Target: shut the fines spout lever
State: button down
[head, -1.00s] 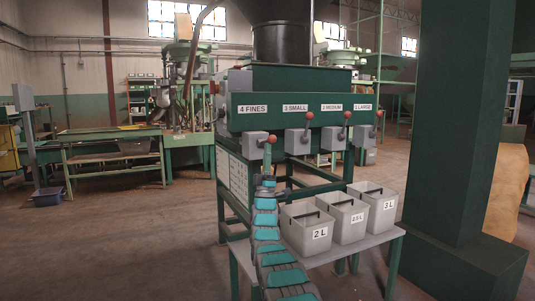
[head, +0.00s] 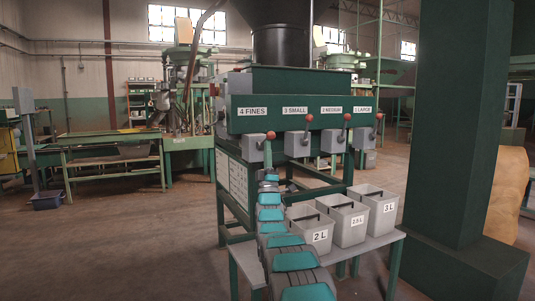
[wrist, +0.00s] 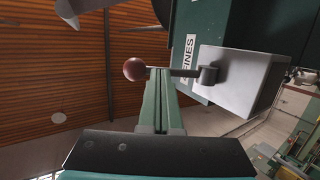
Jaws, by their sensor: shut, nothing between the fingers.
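The fines spout lever shows in the head view as a red ball (head: 271,135) on a short arm, just right of the grey spout box (head: 253,148) under the "4 FINES" label (head: 252,111). In the wrist view the ball (wrist: 135,69) sits at the left end of a thin rod (wrist: 185,72) that joins a pivot on the grey box (wrist: 238,75). My gripper (wrist: 158,80) is shut and empty, its fingertips close to the rod between ball and pivot. I cannot tell whether they touch. In the head view my arm (head: 269,197) reaches up below the lever.
Three similar levers with red balls, small (head: 309,117), medium (head: 347,116) and large (head: 379,116), stand to the right. Grey bins (head: 303,238) stand on a bench (head: 380,241) beside my arm. A thick green column (head: 450,130) is at right. Floor at left is open.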

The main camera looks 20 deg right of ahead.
jog(key=r+n+g+y, duration=0.1)
jog(key=g+y, duration=0.1)
jog(key=w+r+n+g+y, duration=0.1)
jog(key=r+n+g+y, duration=0.1)
jog(key=w+r+n+g+y, duration=0.1)
jog(key=r+g+y, duration=0.1)
jog(key=shift+r+n, duration=0.1)
jog(key=shift+n, duration=0.3)
jog(key=shift+r, duration=0.1)
jog(key=shift+r, duration=0.2)
dwell(0.5)
jog(key=shift+s+a+f, duration=0.1)
jog(key=shift+s+f, duration=0.2)
jog(key=shift+f, duration=0.05)
jog(key=b, duration=0.2)
send_near(267, 138)
jog(key=shift+s+r, duration=0.35)
jog(key=shift+r, duration=0.15)
